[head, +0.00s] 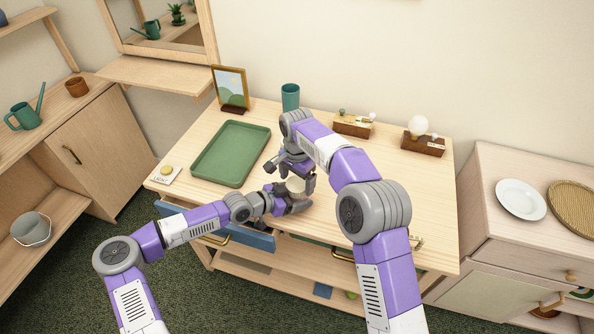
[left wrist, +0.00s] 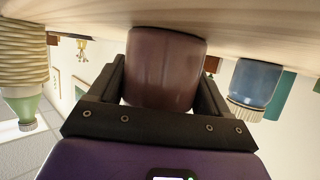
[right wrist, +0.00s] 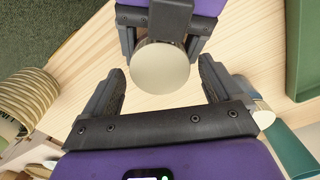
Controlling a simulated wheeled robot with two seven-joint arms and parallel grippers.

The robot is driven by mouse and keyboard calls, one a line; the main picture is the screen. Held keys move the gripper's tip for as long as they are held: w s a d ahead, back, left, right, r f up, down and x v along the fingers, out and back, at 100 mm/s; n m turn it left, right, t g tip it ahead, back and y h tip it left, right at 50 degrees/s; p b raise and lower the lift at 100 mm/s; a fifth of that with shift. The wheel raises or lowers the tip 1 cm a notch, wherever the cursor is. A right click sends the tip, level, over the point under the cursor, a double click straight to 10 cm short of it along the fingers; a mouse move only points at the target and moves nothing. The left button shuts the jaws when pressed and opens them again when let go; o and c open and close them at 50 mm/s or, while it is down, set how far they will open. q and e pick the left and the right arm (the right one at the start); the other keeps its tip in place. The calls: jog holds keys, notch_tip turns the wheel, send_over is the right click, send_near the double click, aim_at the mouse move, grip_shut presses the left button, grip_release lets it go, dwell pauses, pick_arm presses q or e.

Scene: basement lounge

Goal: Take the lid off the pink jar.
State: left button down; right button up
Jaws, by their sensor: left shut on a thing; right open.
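The pink jar (left wrist: 165,70) looks dull brownish pink in the left wrist view and stands on the dresser top. Its round cream lid (right wrist: 160,68) shows from above in the right wrist view; in the head view the lid (head: 296,186) is partly covered by my grippers. My left gripper (head: 290,203) is shut on the jar's body from the side, its fingers on both sides in the left wrist view. My right gripper (head: 300,174) is open and empty above the lid, pointing down, its fingertips apart on either side of it in the right wrist view.
A green tray (head: 230,153) lies left of the jar. A picture frame (head: 231,88), a teal cup (head: 290,97) and wooden boxes (head: 353,126) stand along the back.

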jog(key=shift+f, duration=0.55)
jog(key=c, duration=1.1)
jog(key=n, duration=0.3)
jog(key=o, duration=1.2)
jog(key=shift+r, duration=2.3)
